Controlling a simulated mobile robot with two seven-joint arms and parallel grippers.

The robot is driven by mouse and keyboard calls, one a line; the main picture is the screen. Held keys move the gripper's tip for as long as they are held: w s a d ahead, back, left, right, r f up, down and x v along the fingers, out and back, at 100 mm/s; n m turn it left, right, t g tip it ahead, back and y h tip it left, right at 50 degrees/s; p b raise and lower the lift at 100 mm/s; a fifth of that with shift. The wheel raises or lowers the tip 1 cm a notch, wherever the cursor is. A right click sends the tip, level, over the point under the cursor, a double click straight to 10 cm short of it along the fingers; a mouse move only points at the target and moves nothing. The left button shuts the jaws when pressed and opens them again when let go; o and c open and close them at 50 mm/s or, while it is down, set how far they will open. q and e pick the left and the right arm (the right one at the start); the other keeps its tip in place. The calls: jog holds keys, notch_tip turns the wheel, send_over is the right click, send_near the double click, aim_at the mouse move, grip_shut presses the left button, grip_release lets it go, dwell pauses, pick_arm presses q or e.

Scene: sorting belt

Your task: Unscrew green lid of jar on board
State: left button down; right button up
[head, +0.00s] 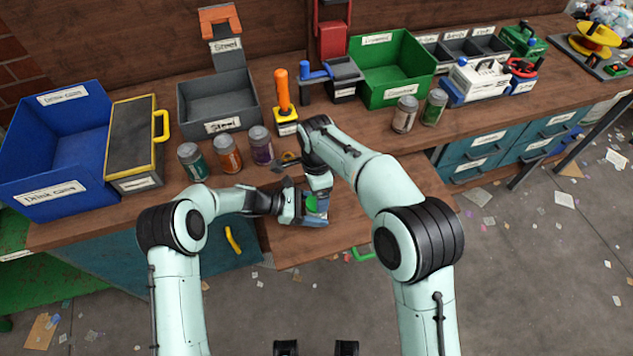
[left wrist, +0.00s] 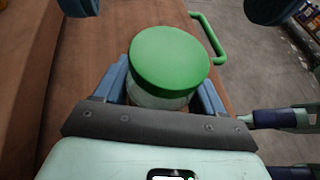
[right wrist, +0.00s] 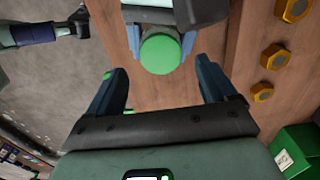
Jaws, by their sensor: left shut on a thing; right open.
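The jar's round green lid (left wrist: 170,60) sits on top of the pale jar body (left wrist: 155,97) in the left wrist view. My left gripper (left wrist: 163,92) is shut around the jar body, one finger on each side below the lid. In the head view the jar (head: 316,205) is partly hidden by my grippers, over the wooden board (head: 312,240). My right gripper (right wrist: 160,85) is open and empty, pointing down. The lid (right wrist: 158,55) shows beyond the gap between its fingers, and I see no contact.
A green handle (head: 362,254) is at the board's front edge. Behind stand jars with green (head: 192,162), orange (head: 228,154) and purple (head: 261,146) contents or labels. Hexagonal yellow pieces (right wrist: 275,57) lie beside my right gripper. A blue bin (head: 60,150) is at the left.

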jog(key=shift+f, duration=2.1)
jog(key=c, duration=1.2)
jog(key=n, duration=0.6)
jog(key=shift+n, duration=0.4)
